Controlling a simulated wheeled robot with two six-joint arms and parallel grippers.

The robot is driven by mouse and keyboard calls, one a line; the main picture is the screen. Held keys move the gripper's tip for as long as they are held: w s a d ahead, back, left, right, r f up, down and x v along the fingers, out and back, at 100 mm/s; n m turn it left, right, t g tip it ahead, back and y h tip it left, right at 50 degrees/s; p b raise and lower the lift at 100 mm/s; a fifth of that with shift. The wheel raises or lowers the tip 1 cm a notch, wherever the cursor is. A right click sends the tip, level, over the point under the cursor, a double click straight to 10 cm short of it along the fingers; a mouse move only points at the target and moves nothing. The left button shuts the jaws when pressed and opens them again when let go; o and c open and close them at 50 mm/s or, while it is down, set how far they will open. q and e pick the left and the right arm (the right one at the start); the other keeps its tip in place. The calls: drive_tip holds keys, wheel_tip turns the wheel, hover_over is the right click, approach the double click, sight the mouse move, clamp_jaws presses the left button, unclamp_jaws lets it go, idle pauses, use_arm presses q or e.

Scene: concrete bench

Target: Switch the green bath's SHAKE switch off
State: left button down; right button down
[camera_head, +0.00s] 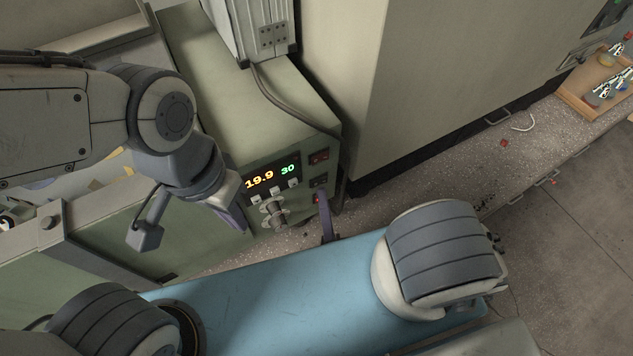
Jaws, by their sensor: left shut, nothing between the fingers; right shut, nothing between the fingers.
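The green bath (290,110) stands left of centre, its control panel facing me. The panel shows a lit display (272,175) reading 19.9 and 30. On its right side are an upper dark red rocker switch (319,157), a dark fitting (319,181) below it, and a small red part (316,198) lower down. Labels are too small to read, so I cannot tell which is SHAKE. My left gripper (238,215) is shut and empty, left of the panel's metal valve. My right gripper (326,217) is shut and empty, its tip close to the lower red part; contact is unclear.
A metal valve (273,212) projects below the display. A grey cable (275,98) runs over the bath's top. A large beige cabinet (440,80) stands to the right. The speckled bench (455,170) is mostly clear, with a wooden tray (578,104) at far right.

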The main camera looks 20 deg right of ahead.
drive_tip(key=shift+s+d, duration=0.2)
drive_tip(key=shift+s, duration=0.35)
drive_tip(key=s, duration=0.1)
drive_tip(key=s+d+b, duration=0.1)
drive_tip(key=s, duration=0.1)
drive_tip(key=s+b, duration=0.1)
drive_tip(key=shift+s+d, duration=0.3)
drive_tip(key=shift+s, duration=0.05)
drive_tip(key=shift+s+f, duration=0.1)
idle(0.5)
